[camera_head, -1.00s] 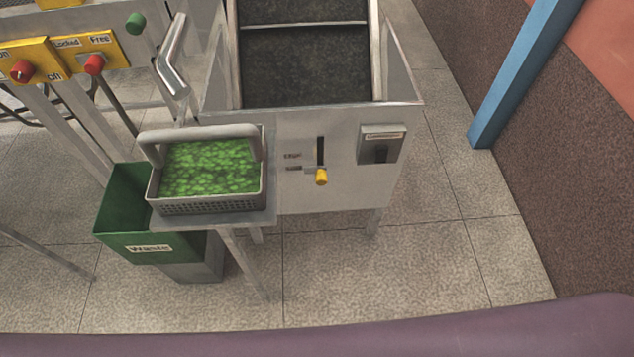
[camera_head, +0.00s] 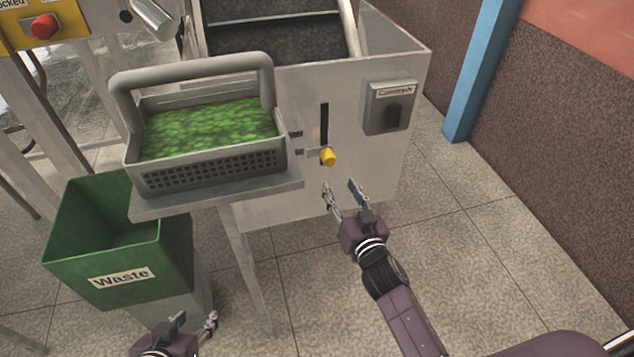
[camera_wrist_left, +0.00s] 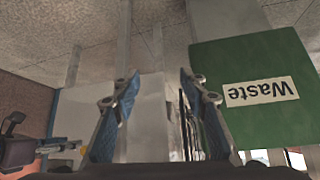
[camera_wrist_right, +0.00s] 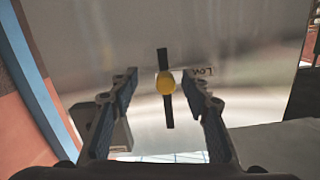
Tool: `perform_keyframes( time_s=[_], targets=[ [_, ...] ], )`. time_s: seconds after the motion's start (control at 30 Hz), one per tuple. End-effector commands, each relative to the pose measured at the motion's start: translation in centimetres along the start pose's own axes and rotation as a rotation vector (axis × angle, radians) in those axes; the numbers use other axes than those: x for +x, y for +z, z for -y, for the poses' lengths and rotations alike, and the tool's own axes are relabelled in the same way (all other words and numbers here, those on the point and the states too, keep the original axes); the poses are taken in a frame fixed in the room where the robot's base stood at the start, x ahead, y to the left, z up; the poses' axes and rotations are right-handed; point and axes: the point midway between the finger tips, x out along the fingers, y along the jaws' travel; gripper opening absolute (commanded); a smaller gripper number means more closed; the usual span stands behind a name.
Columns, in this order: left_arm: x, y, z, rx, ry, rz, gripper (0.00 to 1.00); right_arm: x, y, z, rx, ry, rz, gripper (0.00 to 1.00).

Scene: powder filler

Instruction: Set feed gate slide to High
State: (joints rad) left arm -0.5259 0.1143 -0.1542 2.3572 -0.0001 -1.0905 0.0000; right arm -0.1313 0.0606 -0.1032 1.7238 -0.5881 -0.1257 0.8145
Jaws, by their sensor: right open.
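The feed gate slide has a yellow knob (camera_head: 328,157) at the lower end of a dark vertical slot (camera_head: 324,122) in the metal machine front. Two small labels sit left of the slot, too small to read in the head view. My right gripper (camera_head: 341,187) is open and empty, just below and in front of the knob. In the right wrist view the knob (camera_wrist_right: 166,83) shows between the open fingers, beside a label reading "Low" (camera_wrist_right: 207,72). My left gripper (camera_head: 196,320) is open and empty, low in front of the waste bin.
A grey basket (camera_head: 205,168) of green pieces stands on a shelf left of the slot. A green waste bin (camera_head: 120,276) stands below it. A grey switch box (camera_head: 390,107) is on the panel's right. A blue post (camera_head: 482,70) stands at the right wall.

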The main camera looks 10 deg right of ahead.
Motion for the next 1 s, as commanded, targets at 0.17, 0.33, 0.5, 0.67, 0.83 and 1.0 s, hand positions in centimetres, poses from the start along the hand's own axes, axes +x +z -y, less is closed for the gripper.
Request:
perform_keyframes(
  time_s=[0.17,0.33,0.5,0.67,0.83,1.0],
  targets=[
    [-1.6,-1.0,0.0,0.0,-0.001,-0.039,0.4,0.3,-2.7,0.3,0.018,-0.012,-0.081,0.43],
    [-1.8,-2.5,-0.1,0.001,0.002,-0.092,0.4,1.5,-3.3,0.4,0.019,-0.014,-0.089,0.43],
    [-1.6,-5.3,-0.5,0.003,0.009,-0.209,0.4,4.0,-3.4,0.5,0.019,-0.015,-0.088,0.43],
    [-1.9,-8.0,-0.8,0.004,0.016,-0.322,0.4,6.2,-3.5,0.5,0.018,-0.014,-0.086,0.43],
    [-2.4,-9.8,-1.1,0.004,0.02,-0.4,0.4,7.6,-3.7,0.5,0.018,-0.014,-0.085,0.43],
    [-2.6,-10.4,-1.1,0.004,0.022,-0.425,0.4,8.0,-3.8,0.5,0.019,-0.014,-0.085,0.43]
  ],
)
